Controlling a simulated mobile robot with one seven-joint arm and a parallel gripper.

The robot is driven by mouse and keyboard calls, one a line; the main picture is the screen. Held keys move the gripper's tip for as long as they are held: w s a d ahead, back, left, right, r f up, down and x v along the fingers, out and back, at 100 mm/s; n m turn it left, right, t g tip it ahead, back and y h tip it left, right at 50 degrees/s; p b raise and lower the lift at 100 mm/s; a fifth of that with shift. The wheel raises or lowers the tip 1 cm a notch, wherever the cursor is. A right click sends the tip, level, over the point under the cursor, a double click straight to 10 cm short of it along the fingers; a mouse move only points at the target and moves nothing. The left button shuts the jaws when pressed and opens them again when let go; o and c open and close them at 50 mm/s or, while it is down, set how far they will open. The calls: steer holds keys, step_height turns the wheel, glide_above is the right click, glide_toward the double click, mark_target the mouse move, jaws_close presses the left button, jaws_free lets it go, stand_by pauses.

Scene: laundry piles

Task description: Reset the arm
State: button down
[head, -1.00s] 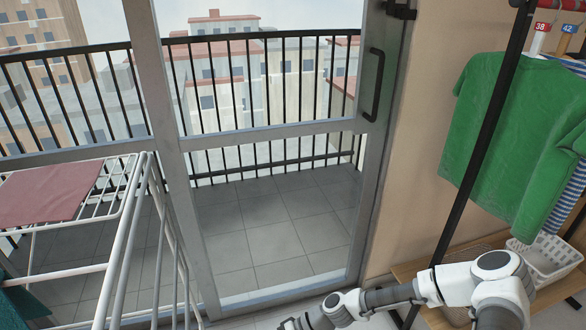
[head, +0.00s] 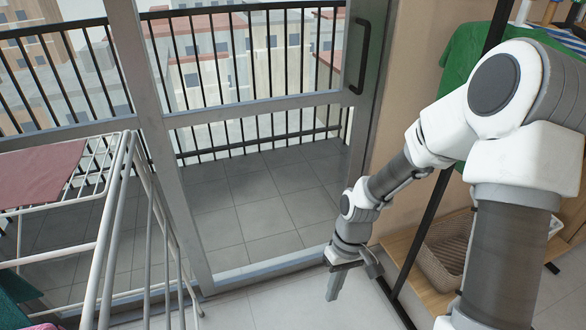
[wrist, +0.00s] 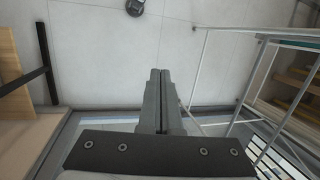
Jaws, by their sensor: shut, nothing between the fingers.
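My gripper (head: 338,285) shows at the lower middle of the head view, at the end of my raised white and grey arm. It points down above the light floor, in front of the glass balcony door. In the wrist view my gripper (wrist: 160,75) has its two fingers pressed together with nothing between them. It touches nothing that I can see.
A white drying rack (head: 118,215) with a red cloth (head: 38,172) stands at the left. A clothes rail with a green shirt (head: 462,50) and a wicker basket (head: 445,250) on a wooden shelf (head: 400,262) is at the right. Floor (head: 275,305) between them is clear.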

steer(key=s+d+r+m+t+h, duration=0.1)
steer(key=d+r+m+t+h, duration=0.25)
steer(key=r, duration=1.35)
steer(key=s+d+r+t+y, duration=0.2)
steer(key=s+r+t, duration=0.3)
steer(key=s+r, duration=0.5)
step_height(320, 180, up, 22)
steer(key=w+m+p, duration=0.1)
steer(key=p, duration=2)
steer(key=shift+a+r, duration=0.25)
steer(key=shift+a, duration=0.25)
